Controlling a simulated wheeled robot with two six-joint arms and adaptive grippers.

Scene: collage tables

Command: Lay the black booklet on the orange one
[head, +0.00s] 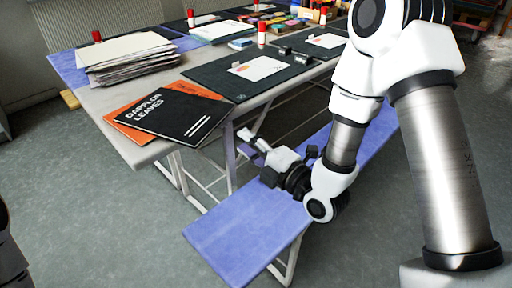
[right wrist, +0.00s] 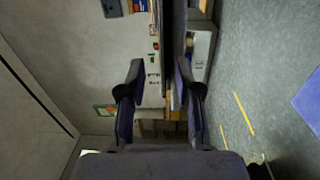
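The black booklet (head: 178,117), with white lettering and white stripes, lies flat near the front corner of the grey table in the head view. The orange booklet (head: 121,116) is under it, showing along the left and at the back; the rest is hidden. The black booklet's near right side reaches the table edge, perhaps slightly past it. My right gripper (head: 249,143) is off the table's front side, right of the booklets and apart from them. The right wrist view shows its fingers (right wrist: 160,75) spread with nothing between them. My left gripper is not in view.
A stack of papers (head: 128,60) stands behind the booklets. A dark mat with a white card (head: 258,68) lies to their right, with a red-and-white glue stick (head: 262,34) behind it. A blue bench (head: 245,240) stands below, in front of the table (head: 150,153).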

